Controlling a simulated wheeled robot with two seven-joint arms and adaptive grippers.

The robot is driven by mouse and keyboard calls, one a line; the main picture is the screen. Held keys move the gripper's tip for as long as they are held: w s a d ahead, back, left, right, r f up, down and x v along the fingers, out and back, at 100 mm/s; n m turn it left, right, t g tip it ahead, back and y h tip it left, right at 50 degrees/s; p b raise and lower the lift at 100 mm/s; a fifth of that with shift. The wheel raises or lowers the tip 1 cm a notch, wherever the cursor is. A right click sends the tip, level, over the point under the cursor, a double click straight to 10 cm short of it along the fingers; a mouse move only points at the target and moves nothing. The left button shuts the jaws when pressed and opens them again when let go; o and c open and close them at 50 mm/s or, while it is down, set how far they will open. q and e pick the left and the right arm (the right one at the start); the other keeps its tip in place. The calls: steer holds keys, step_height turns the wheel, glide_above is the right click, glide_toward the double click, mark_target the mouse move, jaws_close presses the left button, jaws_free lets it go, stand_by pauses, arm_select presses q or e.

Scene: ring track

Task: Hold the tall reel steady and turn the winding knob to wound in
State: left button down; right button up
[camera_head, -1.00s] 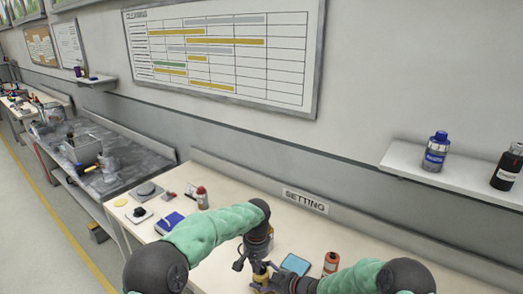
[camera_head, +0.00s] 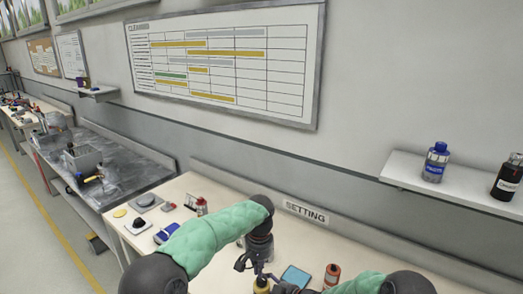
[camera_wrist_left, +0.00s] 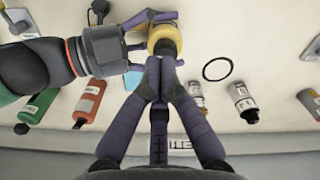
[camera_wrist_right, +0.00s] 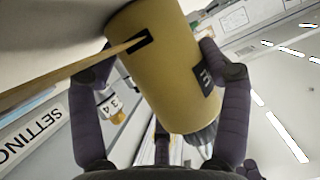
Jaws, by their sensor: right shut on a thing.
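The tall reel is a yellow cylinder with dark labels; it fills the middle of the right wrist view (camera_wrist_right: 160,75) and shows at the top of the left wrist view (camera_wrist_left: 165,32). In the head view only a small part of the reel (camera_head: 261,285) shows at the bottom edge. My right gripper (camera_wrist_right: 150,65) is shut on the reel, one finger on each side. My left gripper (camera_wrist_left: 162,68) is at the end of the reel, its fingertips close together. The winding knob is not clearly visible there, so I cannot tell whether the tips grip it.
A shelf (camera_head: 400,166) with bottles is on the wall.

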mark_target(265, 283)
arm_select(q)
steer(key=shift+s+d+f, duration=0.1)
steer(key=shift+d+f, duration=0.2)
steer(key=shift+f, duration=0.8)
steer(key=shift+d+f, duration=0.35)
steer(key=shift+f, duration=0.7)
steer(key=shift+s+d+f, duration=0.1)
steer(key=shift+d+f, duration=0.2)
steer(key=shift+f, duration=0.8)
steer(key=shift+w, duration=0.25)
steer(key=shift+a, duration=0.6)
steer(key=shift+w+a, duration=0.25)
steer(key=shift+a, duration=0.3)
steer(key=shift+s, duration=0.15)
